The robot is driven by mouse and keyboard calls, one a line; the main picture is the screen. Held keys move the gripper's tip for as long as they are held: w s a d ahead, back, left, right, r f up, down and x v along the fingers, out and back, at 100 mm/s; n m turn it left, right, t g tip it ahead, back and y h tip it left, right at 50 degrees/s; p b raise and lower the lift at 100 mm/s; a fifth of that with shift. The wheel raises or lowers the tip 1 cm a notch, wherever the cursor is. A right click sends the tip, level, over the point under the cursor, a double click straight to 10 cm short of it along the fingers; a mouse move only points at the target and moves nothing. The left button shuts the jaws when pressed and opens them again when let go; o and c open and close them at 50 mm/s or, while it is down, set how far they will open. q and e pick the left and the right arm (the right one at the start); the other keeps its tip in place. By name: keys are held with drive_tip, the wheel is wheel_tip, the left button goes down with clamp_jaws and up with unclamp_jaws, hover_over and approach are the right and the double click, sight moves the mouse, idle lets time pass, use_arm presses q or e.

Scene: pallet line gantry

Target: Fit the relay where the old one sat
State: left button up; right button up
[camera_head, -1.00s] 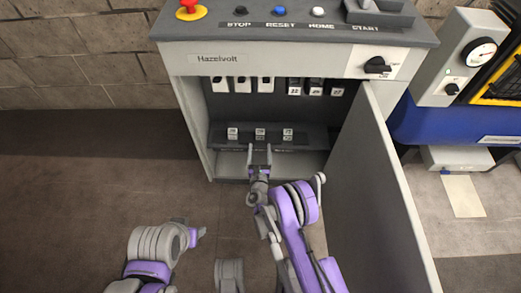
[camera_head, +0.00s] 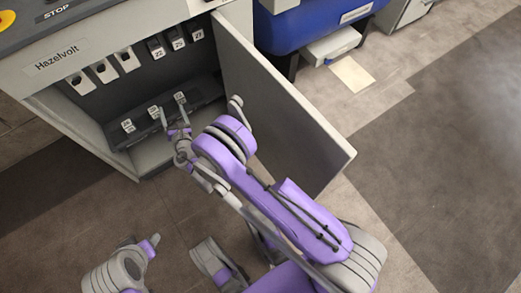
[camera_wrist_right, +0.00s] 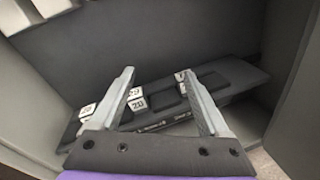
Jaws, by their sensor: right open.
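The relays look like small blocks with white numbered labels inside the open Hazelvolt cabinet (camera_head: 56,100). An upper row holds relays with dark bodies, one labelled 22 (camera_head: 157,48), beside plain white pieces (camera_head: 103,70). A low dark rack (camera_head: 140,128) carries a few labelled blocks (camera_head: 127,126), which also show in the right wrist view (camera_wrist_right: 87,110). My right gripper (camera_head: 173,112) is open at the rack's front; in the wrist view its fingers (camera_wrist_right: 158,75) stand apart with nothing clearly held. My left gripper (camera_head: 152,242) is low and outside the cabinet; its jaws are unclear.
The cabinet door (camera_head: 285,110) hangs open on the right, close beside my right arm. A blue machine (camera_head: 315,22) stands beyond it. The floor at the right is clear.

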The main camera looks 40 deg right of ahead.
drive_tip(key=s+d+r+m+g+h, duration=0.3)
drive_tip(key=s+d+r+m+g, duration=0.4)
drive_tip(key=s+d+r+m, duration=0.7)
drive_tip(key=s+a+m+g+y, duration=0.1)
drive_tip(key=s+m+g+y, duration=0.4)
drive_tip(key=s+m, duration=1)
drive_tip(key=s+y, duration=0.1)
drive_tip(key=s, duration=1.1)
drive_tip(key=shift+s+a+r, duration=0.15)
drive_tip(key=shift+a+r, duration=0.2)
drive_tip(key=shift+a, duration=0.05)
